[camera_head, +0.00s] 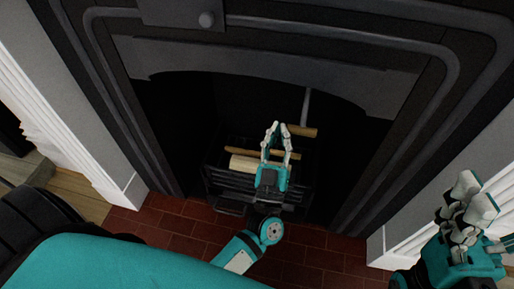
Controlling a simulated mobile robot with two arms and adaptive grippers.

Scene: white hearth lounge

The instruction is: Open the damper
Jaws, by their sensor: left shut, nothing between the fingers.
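The black fireplace (290,65) fills the middle of the head view, with a dark arched opening. A round grey knob (206,18) sits on a dark plate at the top. A thin grey rod (306,105) hangs inside the opening, right of my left gripper. I cannot tell which of these belongs to the damper. My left gripper (279,127) points up in front of the opening, shut and empty, over the grate in the picture. It appears apart from the rod and well below the knob. My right gripper (474,196) is at the lower right, away from the fireplace opening; its finger gap is unclear.
A black grate (226,187) holds several logs, including a pale one (243,163), low in the opening. Red hearth tiles (185,232) lie in front. White mouldings (70,120) flank the fireplace on both sides.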

